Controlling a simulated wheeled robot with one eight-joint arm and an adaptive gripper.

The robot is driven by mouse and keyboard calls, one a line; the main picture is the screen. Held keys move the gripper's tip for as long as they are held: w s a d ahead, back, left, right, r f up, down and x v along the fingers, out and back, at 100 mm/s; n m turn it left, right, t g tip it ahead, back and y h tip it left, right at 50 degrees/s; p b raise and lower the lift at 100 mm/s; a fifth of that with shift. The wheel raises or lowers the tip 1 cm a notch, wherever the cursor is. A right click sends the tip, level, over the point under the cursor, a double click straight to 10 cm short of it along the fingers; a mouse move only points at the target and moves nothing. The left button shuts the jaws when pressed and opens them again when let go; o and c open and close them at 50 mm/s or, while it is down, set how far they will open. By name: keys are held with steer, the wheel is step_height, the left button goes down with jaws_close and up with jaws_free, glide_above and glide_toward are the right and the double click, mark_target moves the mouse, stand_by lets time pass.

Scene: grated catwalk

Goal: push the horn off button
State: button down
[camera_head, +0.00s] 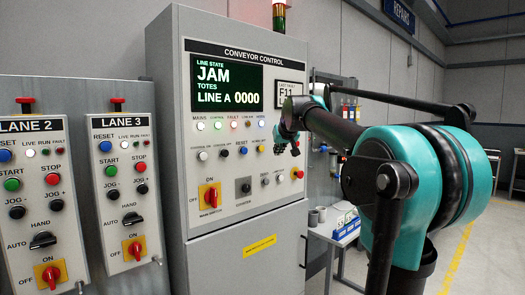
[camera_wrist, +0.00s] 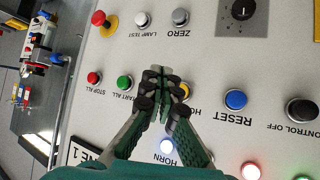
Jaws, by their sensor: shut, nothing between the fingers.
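The horn off button is a small yellow button (camera_wrist: 184,90) on the conveyor control panel. In the wrist view it shows just right of my fingers, its label partly covered, with only "HO" readable. In the head view the yellow button (camera_head: 261,149) is right of the blue RESET button (camera_head: 242,151). My gripper (camera_wrist: 163,73) is shut and empty, its fingertips over the panel between the yellow button and the green START ALL button (camera_wrist: 124,82). In the head view my gripper (camera_head: 283,147) is close to the panel face; I cannot tell whether it touches.
The blue RESET button also shows in the wrist view (camera_wrist: 236,99), with the black CONTROL OFF button (camera_wrist: 301,110) beyond it. A red STOP ALL button (camera_wrist: 94,78) is left of START ALL. The display (camera_head: 222,82) reads JAM. Lane 2 and Lane 3 boxes (camera_head: 122,185) stand left.

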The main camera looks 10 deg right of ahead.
mark_target(263, 151)
steer(key=shift+w+a, duration=0.85)
steer(key=shift+w, duration=0.3)
steer(key=shift+w+a, duration=0.8)
steer(key=shift+w, duration=0.35)
steer(key=shift+w+a, duration=0.1)
steer(key=shift+w+a, duration=0.15)
steer(key=shift+w, duration=0.1)
steer(key=shift+w+a, duration=0.5)
steer(key=shift+w, duration=0.15)
stand_by(0.9)
steer(key=shift+s+d, duration=0.1)
steer(key=shift+s, duration=0.05)
steer(key=shift+s+d, duration=0.65)
steer(key=shift+s, duration=0.2)
steer(key=s+d, duration=0.1)
steer(key=s, duration=0.1)
steer(key=s+d, duration=0.2)
stand_by(0.6)
